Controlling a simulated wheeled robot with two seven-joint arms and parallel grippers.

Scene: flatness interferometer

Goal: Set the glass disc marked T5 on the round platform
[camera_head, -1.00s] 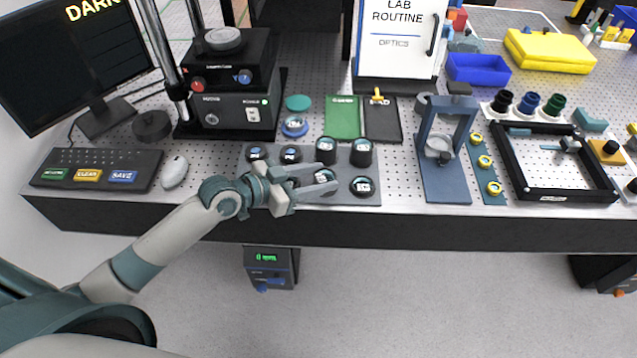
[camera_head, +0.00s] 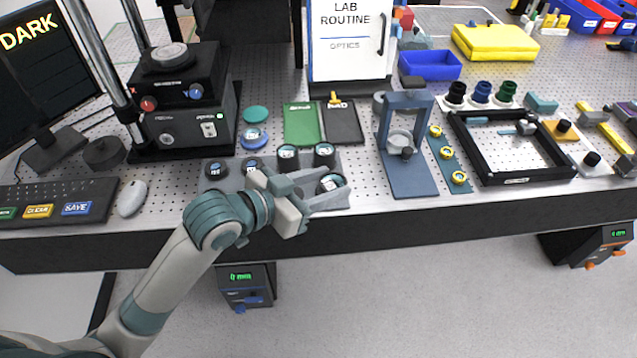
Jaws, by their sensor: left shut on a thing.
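My left gripper (camera_head: 327,196) reaches over the front right of the grey tray (camera_head: 232,184) and is shut on a glass disc. A dark-rimmed disc with a pale label (camera_head: 331,183) shows at its fingertips. I cannot read its mark or tell if it is clear of the tray. Other labelled discs stand in the back row, among them one at the left (camera_head: 215,168) and one at the right (camera_head: 324,154). The fingers hide part of the front row. A round grey platform (camera_head: 165,57) sits on top of the black instrument at the left. My right gripper is not in view.
A green mat (camera_head: 302,123) and a dark mat (camera_head: 342,122) lie behind the tray. A blue-grey stand (camera_head: 405,175) is to its right. A teal disc (camera_head: 255,114) and a blue one (camera_head: 254,138) lie near the instrument. A metal post (camera_head: 105,75) rises beside the instrument.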

